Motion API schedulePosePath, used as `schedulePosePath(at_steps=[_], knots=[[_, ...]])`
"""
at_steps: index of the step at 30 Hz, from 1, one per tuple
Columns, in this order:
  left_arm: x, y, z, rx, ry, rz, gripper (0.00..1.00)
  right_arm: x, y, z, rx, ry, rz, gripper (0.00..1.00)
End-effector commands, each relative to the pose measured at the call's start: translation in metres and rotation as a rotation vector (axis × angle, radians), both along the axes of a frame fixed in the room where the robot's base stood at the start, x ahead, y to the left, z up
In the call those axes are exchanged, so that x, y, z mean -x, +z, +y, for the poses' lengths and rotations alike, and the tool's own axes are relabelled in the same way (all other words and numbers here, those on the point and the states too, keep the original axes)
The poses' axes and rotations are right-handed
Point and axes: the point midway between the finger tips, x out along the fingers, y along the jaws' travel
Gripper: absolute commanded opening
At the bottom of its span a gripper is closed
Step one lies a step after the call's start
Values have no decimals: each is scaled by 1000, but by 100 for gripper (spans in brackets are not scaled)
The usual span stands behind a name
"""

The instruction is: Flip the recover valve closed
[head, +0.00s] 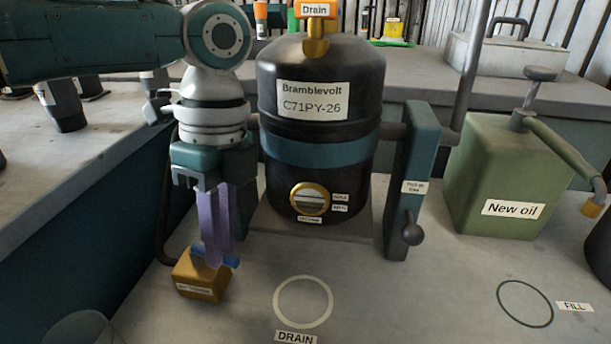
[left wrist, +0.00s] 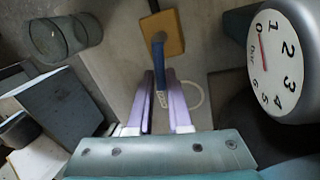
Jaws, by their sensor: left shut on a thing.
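A small amber valve block (head: 201,280) sits on the bench at the front left, with a label too small to read; I take it for the recover valve. It also shows in the left wrist view (left wrist: 172,38). Its blue lever (left wrist: 159,50) reaches from the block back between my left gripper's purple fingers. My left gripper (head: 215,256) points down and is shut on the blue lever (head: 231,262), beside the block. The fingers also show in the left wrist view (left wrist: 161,82). The fingers hide part of the lever in the head view. My right gripper is not in view.
A black tank (head: 318,110) stands right of my left arm, with an orange Drain valve (head: 316,12) on top. A pressure gauge (left wrist: 280,62) is close to the wrist. A green New oil can (head: 508,170) stands right. The bench around the DRAIN ring (head: 303,326) is clear.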

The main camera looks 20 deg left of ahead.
Motion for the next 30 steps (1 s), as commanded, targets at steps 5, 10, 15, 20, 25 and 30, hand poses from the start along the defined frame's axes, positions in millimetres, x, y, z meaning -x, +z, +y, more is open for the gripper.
schedulePosePath(at_steps=[5, 10, 15, 20, 25, 30], knots=[[0, 0, 0, 0, 0, 0, 0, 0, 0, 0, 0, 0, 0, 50], [-3, 5, 0, 2, 75, 3, 0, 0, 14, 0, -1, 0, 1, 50], [-8, 3, 1, 2, 208, 3, 0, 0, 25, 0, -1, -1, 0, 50], [-9, 1, 2, 1, 231, 1, 0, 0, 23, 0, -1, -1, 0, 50], [-9, 1, 2, 2, 230, 1, 19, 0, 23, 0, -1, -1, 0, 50], [-9, 1, 2, 1, 229, 0, 38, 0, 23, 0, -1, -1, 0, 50]])
